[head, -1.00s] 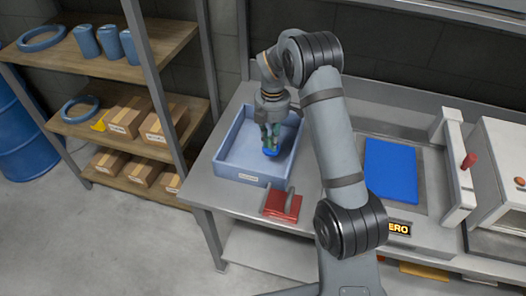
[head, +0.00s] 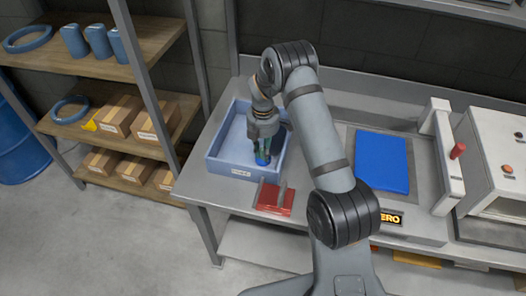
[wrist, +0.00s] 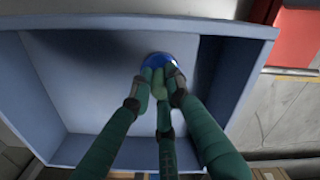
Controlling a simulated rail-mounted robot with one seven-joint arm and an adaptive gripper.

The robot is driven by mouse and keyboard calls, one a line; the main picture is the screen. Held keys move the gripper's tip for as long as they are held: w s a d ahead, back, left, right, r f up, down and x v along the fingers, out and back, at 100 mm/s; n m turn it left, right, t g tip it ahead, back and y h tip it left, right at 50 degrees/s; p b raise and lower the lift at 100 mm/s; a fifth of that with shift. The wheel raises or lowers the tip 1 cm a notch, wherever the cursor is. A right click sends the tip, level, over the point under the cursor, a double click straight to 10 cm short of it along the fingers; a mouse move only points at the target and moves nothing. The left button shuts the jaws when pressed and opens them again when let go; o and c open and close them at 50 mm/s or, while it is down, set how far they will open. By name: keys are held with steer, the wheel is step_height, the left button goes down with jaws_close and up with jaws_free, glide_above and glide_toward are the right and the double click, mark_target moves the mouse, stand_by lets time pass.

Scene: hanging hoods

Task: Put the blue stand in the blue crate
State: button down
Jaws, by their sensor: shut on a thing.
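The blue stand (wrist: 171,57) shows as a small blue rounded shape at my fingertips in the wrist view. In the head view the blue stand (head: 262,160) is a small patch below the fingers. My gripper (wrist: 160,78) is shut on it, with green fingers that hide most of it. The blue crate (wrist: 205,23) lies around and beneath it in the wrist view. In the head view, my gripper (head: 262,150) is over the crate (head: 228,168), towards its right side. I cannot tell whether the stand touches the crate floor.
A red block with a grey upright piece (head: 270,197) sits just in front of the crate. A flat blue pad (head: 381,162) lies on the machine to the right. A shelf with boxes (head: 118,113) stands at the left.

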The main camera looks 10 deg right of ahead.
steer(key=c, duration=1.7)
jaws_free()
steer(key=shift+o, duration=0.2)
step_height(320, 180, up, 12)
steer(key=b, duration=0.1)
steer(key=shift+r, duration=0.1)
